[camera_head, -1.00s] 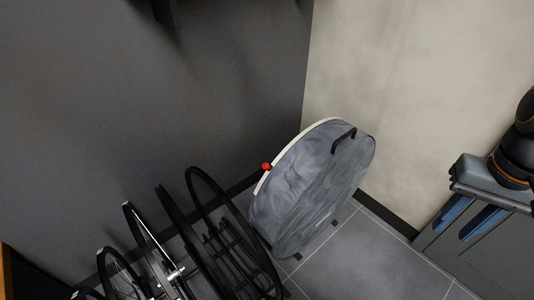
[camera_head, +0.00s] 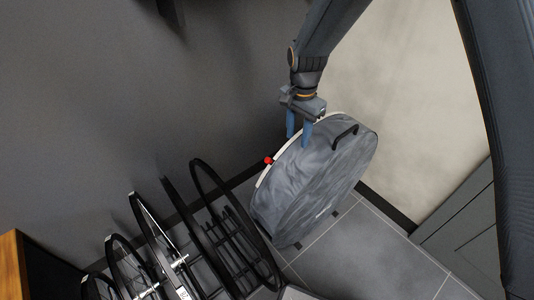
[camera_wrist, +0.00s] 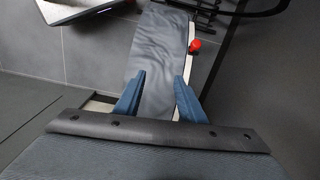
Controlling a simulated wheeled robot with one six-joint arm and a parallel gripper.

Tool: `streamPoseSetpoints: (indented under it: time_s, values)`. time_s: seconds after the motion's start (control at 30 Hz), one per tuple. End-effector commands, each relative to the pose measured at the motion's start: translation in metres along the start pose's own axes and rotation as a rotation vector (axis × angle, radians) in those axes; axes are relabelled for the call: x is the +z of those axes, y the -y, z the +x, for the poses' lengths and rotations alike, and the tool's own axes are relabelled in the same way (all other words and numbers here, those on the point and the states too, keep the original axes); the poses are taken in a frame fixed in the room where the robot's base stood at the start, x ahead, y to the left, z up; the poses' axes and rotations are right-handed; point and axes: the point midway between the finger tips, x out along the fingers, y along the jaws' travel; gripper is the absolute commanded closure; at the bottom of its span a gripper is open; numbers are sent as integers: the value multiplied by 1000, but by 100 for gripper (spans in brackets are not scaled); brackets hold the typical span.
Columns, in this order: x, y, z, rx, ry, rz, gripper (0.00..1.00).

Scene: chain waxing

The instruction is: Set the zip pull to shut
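The zip pull is a small red knob (camera_head: 268,160) on the pale zip strip (camera_head: 285,147) along the edge of a round grey wheel bag (camera_head: 310,185). In the wrist view the red zip pull (camera_wrist: 195,45) is beyond my fingertips, to their right. My gripper (camera_head: 298,138) has two blue fingers and is over the upper edge of the bag, up and to the right of the pull in the head view. In the wrist view my gripper (camera_wrist: 160,76) is open, with a gap between the fingers and the grey bag (camera_wrist: 158,50) showing through it. It is not holding the pull.
Several bicycle wheels (camera_head: 150,235) stand in a black rack left of the bag. A black handle (camera_head: 345,135) is on the bag's face. A dark wall is behind and a pale wall to the right. Tiled floor (camera_head: 350,255) in front of the bag is mostly clear.

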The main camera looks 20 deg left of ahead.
Motion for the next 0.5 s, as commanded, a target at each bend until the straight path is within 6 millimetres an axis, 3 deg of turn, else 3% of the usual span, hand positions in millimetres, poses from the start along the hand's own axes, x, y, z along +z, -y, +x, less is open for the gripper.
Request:
streamPoseSetpoints:
  time_s: [0.03, 0.1, 0.2, 0.5]
  values:
    - [15, 22, 11, 3, 1, 12, 64]
    - [29, 44, 23, 3, 1, 38, 64]
    - [44, 65, 35, 3, 0, 66, 64]
    - [54, 77, 61, 3, 0, 88, 64]
